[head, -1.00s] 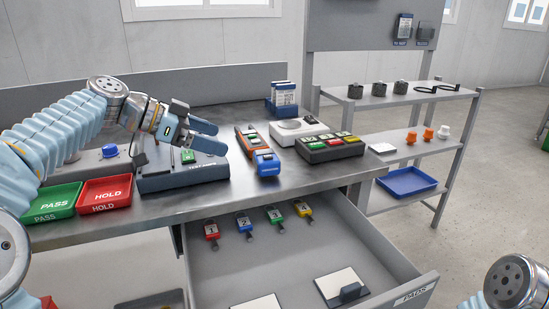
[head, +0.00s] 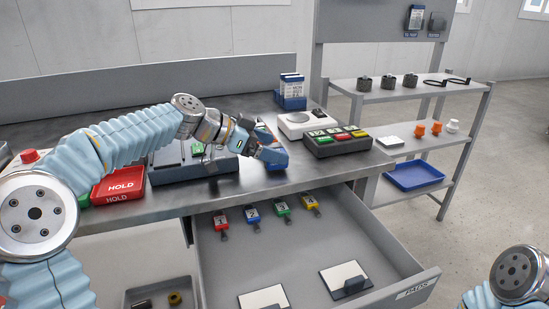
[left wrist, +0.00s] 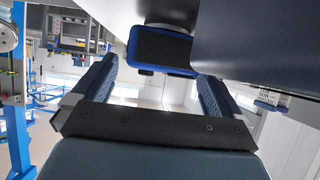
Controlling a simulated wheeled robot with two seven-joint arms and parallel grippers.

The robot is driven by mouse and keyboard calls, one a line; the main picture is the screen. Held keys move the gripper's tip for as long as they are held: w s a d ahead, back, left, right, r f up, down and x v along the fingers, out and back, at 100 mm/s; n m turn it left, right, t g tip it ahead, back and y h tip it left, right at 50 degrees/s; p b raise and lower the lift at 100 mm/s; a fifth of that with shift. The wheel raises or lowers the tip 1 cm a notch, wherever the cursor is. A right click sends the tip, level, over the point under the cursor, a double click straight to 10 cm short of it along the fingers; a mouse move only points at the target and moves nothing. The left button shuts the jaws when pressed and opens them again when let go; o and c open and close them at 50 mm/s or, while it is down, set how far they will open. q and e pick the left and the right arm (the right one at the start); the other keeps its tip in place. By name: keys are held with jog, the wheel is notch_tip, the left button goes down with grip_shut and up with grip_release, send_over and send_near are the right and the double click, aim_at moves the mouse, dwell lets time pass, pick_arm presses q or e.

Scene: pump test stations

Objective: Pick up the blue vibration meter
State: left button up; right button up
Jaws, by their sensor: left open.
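In the left wrist view the blue-rimmed dark meter (left wrist: 160,50) shows at the top middle, between the lines of the two spread fingers. My left gripper (head: 275,153) is open and at the meter, its fingers (left wrist: 155,85) to either side of it in the wrist view. I cannot tell whether they touch it. My right gripper is out of view.
A black button box (head: 335,142) and a white device (head: 296,124) stand right of the gripper. A grey test unit (head: 200,170) and a red HOLD tray (head: 118,186) lie left. The open drawer (head: 330,240) with coloured tags juts out below the bench front.

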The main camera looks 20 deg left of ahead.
pick_arm(q)
jog(key=shift+c, duration=0.2)
jog(key=c, duration=1.2)
jog(key=shift+r, duration=0.1)
